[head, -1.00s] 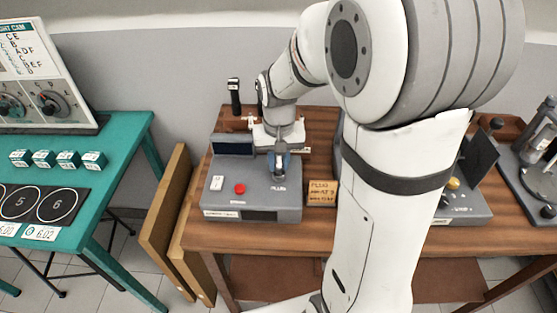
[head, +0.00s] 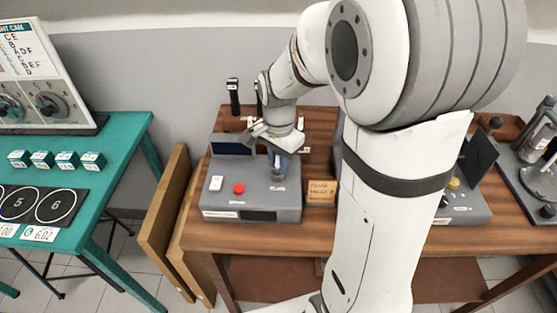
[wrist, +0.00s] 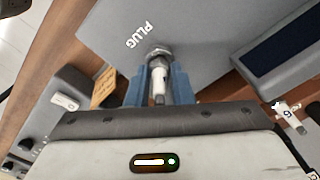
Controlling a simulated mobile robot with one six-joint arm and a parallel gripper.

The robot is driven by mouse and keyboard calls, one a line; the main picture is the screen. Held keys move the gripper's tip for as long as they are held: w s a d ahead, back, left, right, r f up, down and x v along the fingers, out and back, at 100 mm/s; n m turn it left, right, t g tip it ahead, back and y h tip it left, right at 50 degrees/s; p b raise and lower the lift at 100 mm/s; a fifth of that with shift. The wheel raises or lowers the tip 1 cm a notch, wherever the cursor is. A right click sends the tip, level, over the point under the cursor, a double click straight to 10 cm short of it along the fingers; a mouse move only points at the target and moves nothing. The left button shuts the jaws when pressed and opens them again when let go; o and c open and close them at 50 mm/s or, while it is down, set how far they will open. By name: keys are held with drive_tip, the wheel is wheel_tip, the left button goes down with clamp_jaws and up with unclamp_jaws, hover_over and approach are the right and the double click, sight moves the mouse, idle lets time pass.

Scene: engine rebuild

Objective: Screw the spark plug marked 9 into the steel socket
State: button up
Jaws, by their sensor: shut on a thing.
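My gripper (head: 279,163) points down over the right part of a grey machine (head: 225,192), just above the word PLUG. In the wrist view, its blue fingers (wrist: 158,75) are shut on a spark plug (wrist: 159,88) with a white body. The plug's far end meets the round steel socket (wrist: 157,52) beside the PLUG lettering. I cannot tell how deep it sits. No number is readable on the held plug. A small white piece marked 9 (wrist: 285,108) shows at the right of the wrist view.
The machine has a red button (head: 239,188), a white switch (head: 216,183) and a dark screen (head: 232,145). A small lettered wooden sign (head: 321,192) stands right of it. Another grey device (head: 465,205) is farther right. A teal table (head: 120,150) stands left.

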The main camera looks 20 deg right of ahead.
drive_tip(key=o, duration=0.9)
drive_tip(key=shift+r, duration=0.1)
drive_tip(key=shift+r+p, duration=3.2)
drive_tip(key=shift+r, duration=1)
drive_tip(key=s+r+n+t, duration=0.1)
drive_tip(key=s+n, duration=0.2)
drive_tip(key=s, duration=0.2)
drive_tip(key=s+r+n+t+b, duration=0.1)
drive_tip(key=s+r+n, duration=0.1)
drive_tip(key=s+n, duration=0.2)
drive_tip(key=s+r+n+t+b, duration=0.1)
drive_tip(key=s+n, duration=0.3)
drive_tip(key=s, duration=0.1)
drive_tip(key=shift+s+r, duration=0.2)
drive_tip(key=shift+s, duration=0.2)
